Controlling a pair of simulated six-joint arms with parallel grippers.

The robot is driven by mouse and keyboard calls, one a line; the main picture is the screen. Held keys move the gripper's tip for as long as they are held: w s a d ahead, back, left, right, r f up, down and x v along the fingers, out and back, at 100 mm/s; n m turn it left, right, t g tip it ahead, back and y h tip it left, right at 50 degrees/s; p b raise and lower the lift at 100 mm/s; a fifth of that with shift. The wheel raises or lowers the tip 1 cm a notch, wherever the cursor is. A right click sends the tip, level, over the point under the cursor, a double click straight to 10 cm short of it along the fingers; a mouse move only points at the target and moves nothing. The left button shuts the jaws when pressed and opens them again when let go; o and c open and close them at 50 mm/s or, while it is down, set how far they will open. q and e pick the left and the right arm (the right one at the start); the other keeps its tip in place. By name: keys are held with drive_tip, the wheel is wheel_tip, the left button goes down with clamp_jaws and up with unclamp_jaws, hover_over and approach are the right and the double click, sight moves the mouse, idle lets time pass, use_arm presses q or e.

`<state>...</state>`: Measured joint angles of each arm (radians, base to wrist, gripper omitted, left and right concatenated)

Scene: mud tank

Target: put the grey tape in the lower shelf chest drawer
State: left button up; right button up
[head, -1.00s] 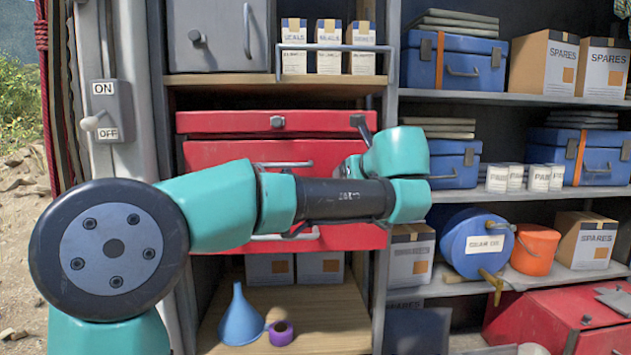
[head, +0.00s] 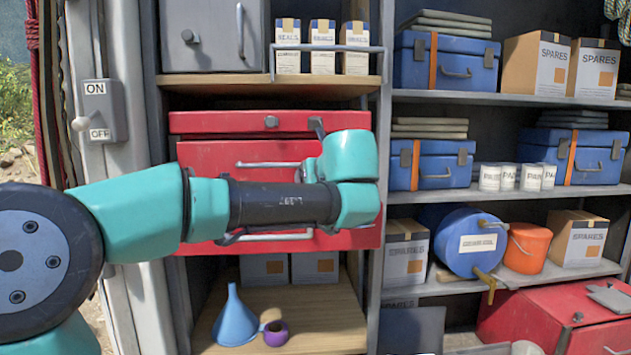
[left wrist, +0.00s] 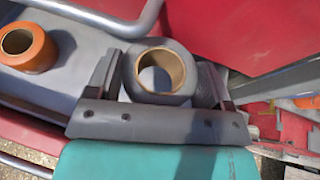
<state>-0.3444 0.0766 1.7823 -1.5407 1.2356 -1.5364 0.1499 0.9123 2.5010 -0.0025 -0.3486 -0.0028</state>
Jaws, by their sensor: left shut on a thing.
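The grey tape (left wrist: 160,76), a thick roll with a tan core, sits between the fingers of my left gripper (left wrist: 160,85) in the left wrist view. In the head view only a dark part of that gripper (head: 317,128) shows, in front of the red shelf chest (head: 222,122); the tape is hidden there. The chest has silver handles on its front, and my left arm covers much of it. The left wrist view shows a grey surface with red edging (left wrist: 75,65) beside the gripper; I cannot tell which drawer it belongs to. My right gripper is not in view.
An orange-brown roll (left wrist: 28,47) lies on the grey surface left of the gripper. A blue funnel (head: 233,318) and a purple roll (head: 275,333) stand on the wooden shelf below the chest. Shelves at the right hold blue cases (head: 447,62), boxes and an orange bucket (head: 528,249).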

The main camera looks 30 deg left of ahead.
use_arm(q)
drive_tip(key=shift+w+d+f, duration=0.1)
drive_tip(key=shift+f, duration=0.45)
drive_tip(key=shift+f, duration=0.25)
drive_tip(key=o, duration=1)
drive_tip(key=shift+f, duration=0.2)
drive_tip(key=shift+c, duration=0.2)
drive_tip(key=shift+r, duration=0.5)
drive_tip(key=shift+d+r, duration=0.15)
drive_tip(key=shift+r, duration=0.15)
drive_tip(key=v, duration=1.2)
drive_tip(key=shift+r, duration=0.2)
